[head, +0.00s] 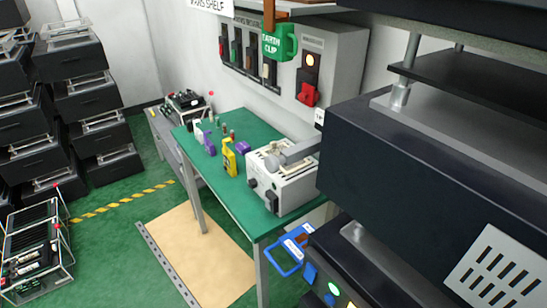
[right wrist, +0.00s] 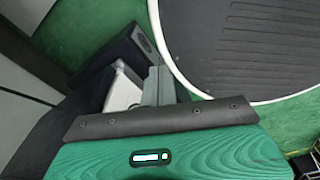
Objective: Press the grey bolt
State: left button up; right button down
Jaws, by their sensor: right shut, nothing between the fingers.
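I cannot surely pick out the grey bolt. A short grey cylindrical part (head: 293,154) lies across the top of a light grey machine (head: 290,190) on the green table, in the head view. A metal post with a grey collar (head: 400,94) stands on the large dark machine (head: 400,180) at the right. My right gripper (right wrist: 157,82) shows in the right wrist view, its grey fingers together and empty above the green wood-grained palm. It is not in the head view, so its place relative to the bolt is unclear. My left gripper is in neither view.
The green table (head: 215,143) also holds a yellow tool (head: 229,157) and small purple parts. A wall panel (head: 312,65) has a red switch. Black stacked bins (head: 85,100) stand at the left.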

aim_at(288, 156)
jog(key=k+j, duration=0.1)
jog(key=j, duration=0.3)
jog(key=k+j, duration=0.15)
jog(key=j, duration=0.25)
jog(key=k+j+z, duration=0.1)
jog(key=j, duration=0.3)
jog(key=k+j, duration=0.1)
jog(key=j, duration=0.25)
jog(key=k+j, duration=0.15)
jog(key=j, duration=0.25)
jog(key=k+j+z, duration=0.1)
jog(key=j, duration=0.3)
jog(key=k+j, duration=0.15)
jog(key=j, duration=0.2)
